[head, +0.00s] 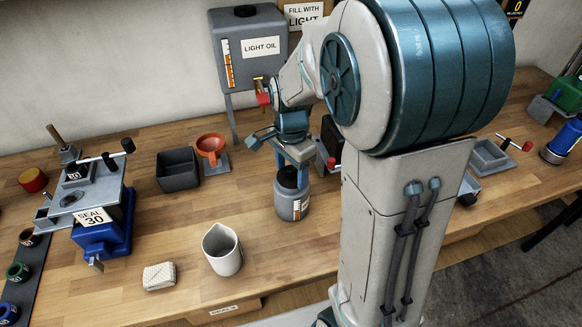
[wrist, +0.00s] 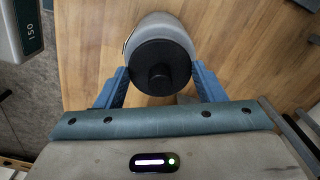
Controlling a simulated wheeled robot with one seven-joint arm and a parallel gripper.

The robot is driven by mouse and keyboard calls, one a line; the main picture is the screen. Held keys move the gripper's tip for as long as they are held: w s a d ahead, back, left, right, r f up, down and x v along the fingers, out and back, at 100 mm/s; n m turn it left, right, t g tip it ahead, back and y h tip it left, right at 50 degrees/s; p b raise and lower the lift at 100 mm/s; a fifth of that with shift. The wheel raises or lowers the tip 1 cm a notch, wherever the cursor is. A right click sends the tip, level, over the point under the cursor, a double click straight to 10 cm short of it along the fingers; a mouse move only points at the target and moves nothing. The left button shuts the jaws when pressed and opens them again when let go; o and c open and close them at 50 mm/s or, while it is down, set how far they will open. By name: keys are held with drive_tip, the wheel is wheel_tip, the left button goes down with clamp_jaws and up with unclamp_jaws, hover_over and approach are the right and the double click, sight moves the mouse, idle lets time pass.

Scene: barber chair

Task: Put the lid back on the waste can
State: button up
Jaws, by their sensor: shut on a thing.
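The waste can appears to be the grey can (head: 292,207) with a small label, upright on the wooden bench. It also shows in the wrist view (wrist: 158,24). A round black lid (wrist: 148,66) with a central knob covers much of the can in the wrist view; in the head view the black lid (head: 287,178) is at the can's top. My gripper (head: 291,170) is above the can, its blue fingers on both sides of the lid. In the wrist view my gripper (wrist: 160,76) is shut on the lid. I cannot tell whether the lid is seated.
The light oil tank (head: 250,50) stands behind the can. An orange funnel (head: 211,146) and a dark open bin (head: 178,169) are to its left. A beaker (head: 222,249) and a folded cloth (head: 159,276) are in front.

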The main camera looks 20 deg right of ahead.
drive_tip(key=o, duration=1.3)
drive_tip(key=shift+r, duration=0.15)
drive_tip(key=shift+r+p, duration=2.9)
drive_tip(key=shift+r, duration=0.5)
clamp_jaws()
